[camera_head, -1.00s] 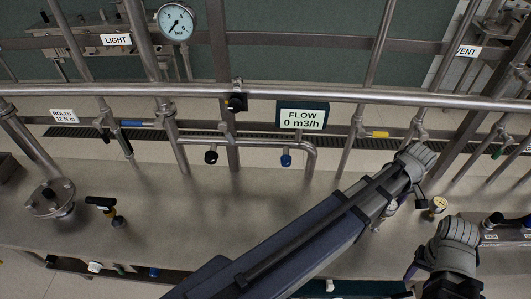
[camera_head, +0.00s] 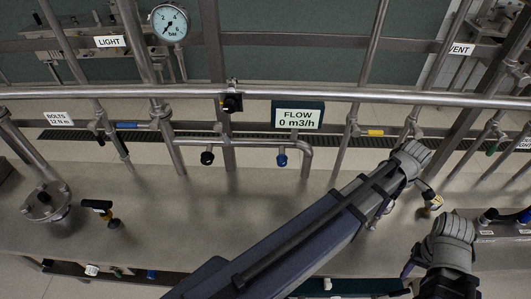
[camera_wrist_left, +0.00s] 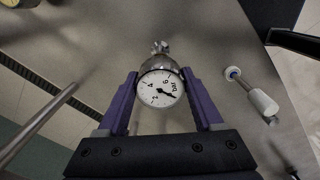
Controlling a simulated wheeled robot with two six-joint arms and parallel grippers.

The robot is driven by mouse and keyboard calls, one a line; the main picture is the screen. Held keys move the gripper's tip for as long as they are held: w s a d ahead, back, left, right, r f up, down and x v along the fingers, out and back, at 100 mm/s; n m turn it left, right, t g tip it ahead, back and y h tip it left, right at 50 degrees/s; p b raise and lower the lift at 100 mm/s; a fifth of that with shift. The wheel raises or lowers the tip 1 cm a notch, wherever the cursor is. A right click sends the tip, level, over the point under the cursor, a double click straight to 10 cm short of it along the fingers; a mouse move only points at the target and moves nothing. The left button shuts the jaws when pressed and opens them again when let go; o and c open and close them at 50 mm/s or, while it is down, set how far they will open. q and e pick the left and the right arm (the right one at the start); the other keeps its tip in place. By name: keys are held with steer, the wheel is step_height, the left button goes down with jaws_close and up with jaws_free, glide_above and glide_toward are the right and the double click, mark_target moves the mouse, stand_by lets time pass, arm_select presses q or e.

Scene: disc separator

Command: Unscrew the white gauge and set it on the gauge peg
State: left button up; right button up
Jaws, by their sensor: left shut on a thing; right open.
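The white-faced gauge (camera_head: 435,202) is at the right of the bench in the head view. In the left wrist view the gauge (camera_wrist_left: 160,89) sits between the two purple fingers, its dial facing the camera and a rounded metal fitting (camera_wrist_left: 159,60) behind it. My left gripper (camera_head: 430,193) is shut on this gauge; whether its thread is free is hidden. My right gripper (camera_head: 412,270) is open, lower down near the bottom edge. I cannot make out the gauge peg for certain.
A larger dial (camera_head: 169,23) hangs on the frame at the top. A horizontal rail (camera_head: 400,97) and a FLOW display (camera_head: 298,116) stand behind the arms. A flanged cover (camera_head: 46,202) is at the left. In the left wrist view a white-and-blue cylinder (camera_wrist_left: 260,100) is right of the gauge.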

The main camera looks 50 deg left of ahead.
arm_select(q)
jaws_close()
steer(key=n, duration=0.3)
steer(key=n, duration=0.2)
steer(key=shift+n, duration=0.4)
steer(key=o, duration=1.6)
jaws_free()
steer(key=shift+r, duration=0.15)
step_height(320, 180, up, 8)
steer(key=p, duration=0.8)
steer(key=shift+f, duration=0.2)
